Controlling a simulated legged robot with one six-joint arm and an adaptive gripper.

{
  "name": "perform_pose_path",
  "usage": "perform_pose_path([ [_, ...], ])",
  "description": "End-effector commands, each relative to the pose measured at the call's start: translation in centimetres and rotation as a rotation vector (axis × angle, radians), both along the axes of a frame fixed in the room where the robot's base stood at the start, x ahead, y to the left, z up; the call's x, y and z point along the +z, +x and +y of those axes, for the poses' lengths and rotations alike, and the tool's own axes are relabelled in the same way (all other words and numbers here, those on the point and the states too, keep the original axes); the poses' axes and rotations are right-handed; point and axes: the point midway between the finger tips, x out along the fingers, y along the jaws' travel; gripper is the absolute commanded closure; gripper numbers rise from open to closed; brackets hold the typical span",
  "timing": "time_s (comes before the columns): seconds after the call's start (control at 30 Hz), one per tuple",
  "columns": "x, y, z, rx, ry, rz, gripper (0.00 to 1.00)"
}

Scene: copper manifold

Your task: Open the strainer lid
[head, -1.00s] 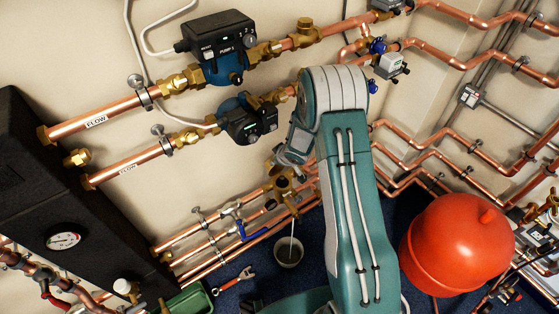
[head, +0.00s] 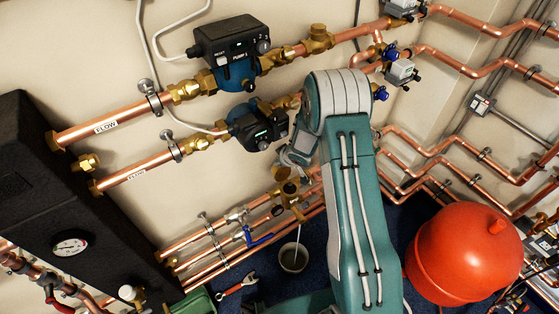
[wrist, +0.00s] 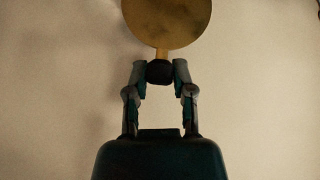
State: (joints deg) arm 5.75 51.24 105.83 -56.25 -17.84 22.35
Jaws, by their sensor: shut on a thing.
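In the wrist view, a round brass disc (wrist: 167,20), which looks like the strainer lid, fills the top centre with a short brass stem below it. My gripper (wrist: 160,71) is shut on the black knob (wrist: 159,73) at the end of that stem. In the head view, the brass strainer body (head: 287,188) sits on the lower pipes, just below my wrist. My arm hides part of it, and the fingertips are not clear there. A thin pale line runs from the brass down to a grey bucket (head: 293,257) on the floor.
Pump units (head: 229,52) and copper pipes (head: 118,122) run along the wall above left. A blue-handled valve (head: 257,239) is left of the strainer. A red vessel (head: 463,250) stands right of my arm. A red-handled wrench (head: 238,285) lies on the blue floor.

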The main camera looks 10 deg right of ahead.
Motion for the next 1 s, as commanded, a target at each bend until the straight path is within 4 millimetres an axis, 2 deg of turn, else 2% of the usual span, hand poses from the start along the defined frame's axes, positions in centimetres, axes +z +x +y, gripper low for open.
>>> perform_pose_path([
  [0.07, -0.1, 0.0, -0.2, -0.003, -0.002, 0.002, 1.00],
  [0.1, -0.1, 0.0, -0.2, -0.003, -0.002, 0.002, 0.51],
  [0.13, -0.1, 0.0, -0.2, -0.003, -0.002, 0.003, 0.37],
  [0.17, -0.1, 0.0, -0.2, -0.003, -0.002, 0.003, 0.35],
  [0.6, 0.4, -0.3, -0.1, -0.002, -0.002, 0.001, 0.35],
  [1.0, 5.8, -3.9, -1.5, -0.003, -0.002, 0.000, 0.35],
])
